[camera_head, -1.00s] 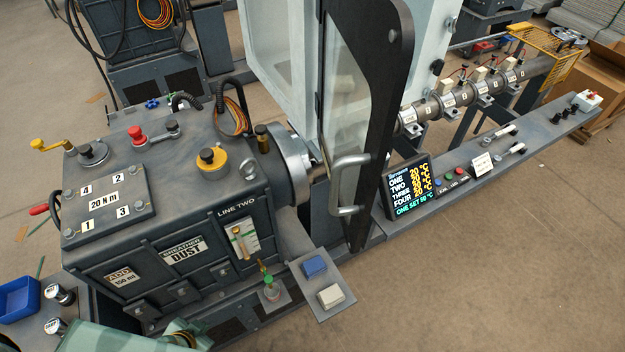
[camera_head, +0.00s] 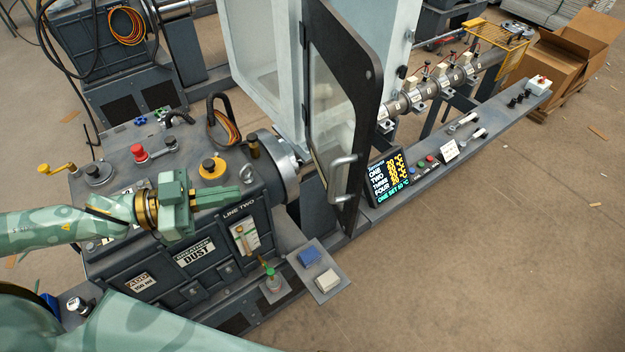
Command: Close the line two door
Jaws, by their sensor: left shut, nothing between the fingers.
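The line two door (camera_head: 352,95) is a dark-framed panel with a clear window and a pale bar handle (camera_head: 341,178). It stands swung open, out from the white guard housing (camera_head: 265,60). My left gripper (camera_head: 246,172) is green, shut and empty. It is above the gearbox marked LINE TWO, to the left of the door and apart from its handle. My right gripper is not in view.
The grey gearbox (camera_head: 235,214) carries a yellow-ringed knob (camera_head: 212,167) and a red knob (camera_head: 138,151) near my left arm. A control panel with a temperature screen (camera_head: 388,178) lies right of the door. Open floor lies in front at the right.

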